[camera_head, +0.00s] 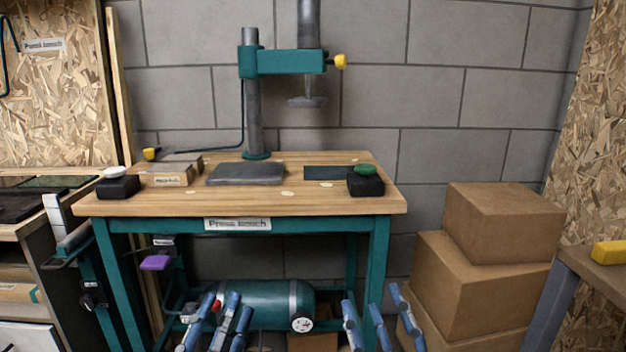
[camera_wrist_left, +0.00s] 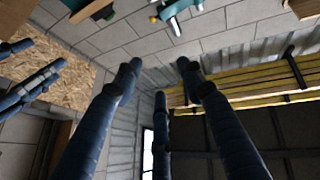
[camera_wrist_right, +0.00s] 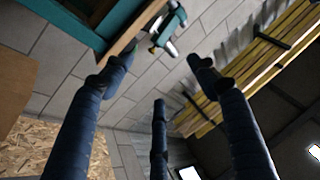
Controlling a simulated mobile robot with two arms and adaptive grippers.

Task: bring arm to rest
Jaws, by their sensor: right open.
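My left gripper (camera_head: 222,308) is low at the bottom of the head view, in front of the workbench. Its blue fingers point up and stand apart with nothing between them; they also show in the left wrist view (camera_wrist_left: 160,68). My right gripper (camera_head: 373,310) is also low, near the bench's right front leg. Its fingers are spread and empty, as the right wrist view (camera_wrist_right: 158,68) shows too. Both grippers are below the level of the bench top.
The wooden workbench (camera_head: 300,203) carries a teal press stand (camera_head: 252,100), a grey plate (camera_head: 245,174) and two black button boxes. A green tank (camera_head: 262,305) lies beneath it. Cardboard boxes (camera_head: 480,280) stack at right; a yellow item (camera_head: 608,252) sits on the right-hand table.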

